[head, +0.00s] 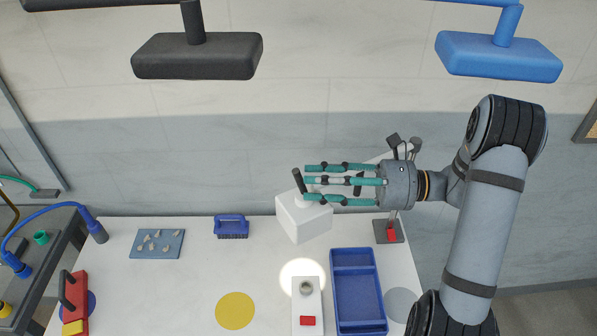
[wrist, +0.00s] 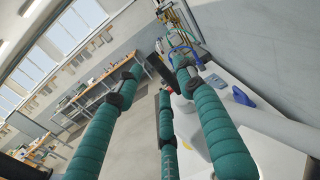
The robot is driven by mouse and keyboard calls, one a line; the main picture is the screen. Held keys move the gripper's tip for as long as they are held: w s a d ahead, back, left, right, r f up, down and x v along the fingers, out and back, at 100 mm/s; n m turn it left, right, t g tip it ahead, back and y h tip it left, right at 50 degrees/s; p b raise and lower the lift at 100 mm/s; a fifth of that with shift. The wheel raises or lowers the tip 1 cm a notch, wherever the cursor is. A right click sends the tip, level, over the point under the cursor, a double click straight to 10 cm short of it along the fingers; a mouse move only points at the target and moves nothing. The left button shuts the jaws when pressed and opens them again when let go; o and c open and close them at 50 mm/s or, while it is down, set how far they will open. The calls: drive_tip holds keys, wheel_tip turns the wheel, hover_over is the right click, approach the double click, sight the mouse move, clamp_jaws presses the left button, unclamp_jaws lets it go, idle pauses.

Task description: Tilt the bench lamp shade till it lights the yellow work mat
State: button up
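The bench lamp's white box-shaped shade (head: 305,222) hangs over the bench, with a short dark handle (head: 298,181) standing up from its top. The lamp's base (head: 388,238), with a red switch, stands at the bench's right side. Its bright light pool falls around the far end of a white block, right of and beyond the round yellow work mat (head: 235,311). My gripper (head: 308,184) has its teal fingers straight and spread, just right of the handle and above the shade. In the wrist view the fingers (wrist: 150,75) are apart; contact with the handle is unclear.
A blue tray (head: 371,258) lies right of the white block (head: 306,323). A blue brush (head: 231,228) and a blue-grey board (head: 158,244) with small pieces lie at the back. A red tool (head: 78,292) stands at left. Black (head: 197,58) and blue (head: 499,58) blocks hang overhead.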

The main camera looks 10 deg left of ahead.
sight(302, 182)
drive_tip(key=shift+s+a+p, duration=0.2)
drive_tip(key=shift+a+p, duration=0.15)
drive_tip(key=shift+a, duration=0.65)
drive_tip(key=shift+s+a+p, duration=0.15)
drive_tip(key=shift+a+p, duration=0.15)
drive_tip(key=shift+a, duration=0.7)
drive_tip(key=shift+c, duration=0.3)
clamp_jaws()
